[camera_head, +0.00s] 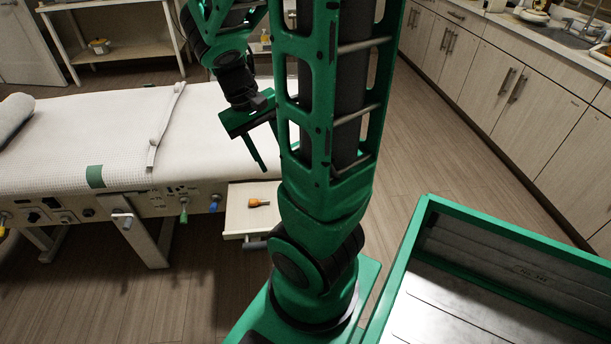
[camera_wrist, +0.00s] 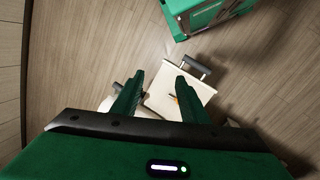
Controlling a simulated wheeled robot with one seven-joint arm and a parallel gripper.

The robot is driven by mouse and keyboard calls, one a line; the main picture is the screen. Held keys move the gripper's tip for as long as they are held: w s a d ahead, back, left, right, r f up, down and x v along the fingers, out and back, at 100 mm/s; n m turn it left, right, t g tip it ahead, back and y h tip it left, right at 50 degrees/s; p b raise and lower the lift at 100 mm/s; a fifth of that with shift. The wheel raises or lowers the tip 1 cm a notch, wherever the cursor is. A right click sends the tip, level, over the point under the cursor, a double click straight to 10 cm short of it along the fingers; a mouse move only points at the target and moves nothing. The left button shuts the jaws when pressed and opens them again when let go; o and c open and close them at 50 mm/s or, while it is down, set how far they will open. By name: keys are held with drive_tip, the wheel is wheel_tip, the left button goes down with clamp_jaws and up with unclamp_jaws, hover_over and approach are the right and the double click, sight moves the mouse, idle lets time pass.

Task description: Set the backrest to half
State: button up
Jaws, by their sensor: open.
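The treatment bed (camera_head: 100,135) has a white padded top that looks flat, with no section clearly raised. I cannot tell which section is the backrest. Its side panel (camera_head: 165,200) carries several knobs and levers, including a pale lever (camera_head: 122,217), a green-tipped one (camera_head: 184,215) and a yellow-tipped one (camera_head: 3,226) at the left edge. Their labels are too small to read. My gripper (camera_wrist: 159,77) is open and empty. In the head view it hangs beside the bed's right end, partly hidden by my arm. In the wrist view it is above a pulled-out drawer (camera_wrist: 158,103).
The drawer, also in the head view (camera_head: 237,220), juts out under the bed's right end and holds an orange-handled item (camera_head: 259,203). A pale bar (camera_head: 165,125) lies across the bed. Cabinets (camera_head: 500,85) line the right. The floor between is clear.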

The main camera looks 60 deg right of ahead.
drive_tip(key=w+d+f+n+g+h, duration=0.1)
drive_tip(key=w+d+f+n+h, duration=0.1)
drive_tip(key=f, duration=0.6)
drive_tip(key=w+d+f+n+g+h, duration=0.2)
drive_tip(key=w+d+f+h, duration=0.1)
drive_tip(key=d+f+h, duration=0.2)
drive_tip(key=w+d+f+n+g+h, duration=0.2)
drive_tip(key=d+f, duration=0.5)
drive_tip(key=f, duration=0.4)
drive_tip(key=shift+w+d+f+h, duration=0.15)
drive_tip(key=shift+w+h, duration=0.15)
drive_tip(key=shift+h, duration=0.25)
drive_tip(key=shift+w+d+f+h, duration=0.15)
drive_tip(key=shift+w+h, duration=0.15)
drive_tip(key=shift+h, duration=0.25)
drive_tip(key=x, duration=1)
drive_tip(key=shift+s+d, duration=0.15)
drive_tip(key=shift+s, duration=0.15)
clamp_jaws()
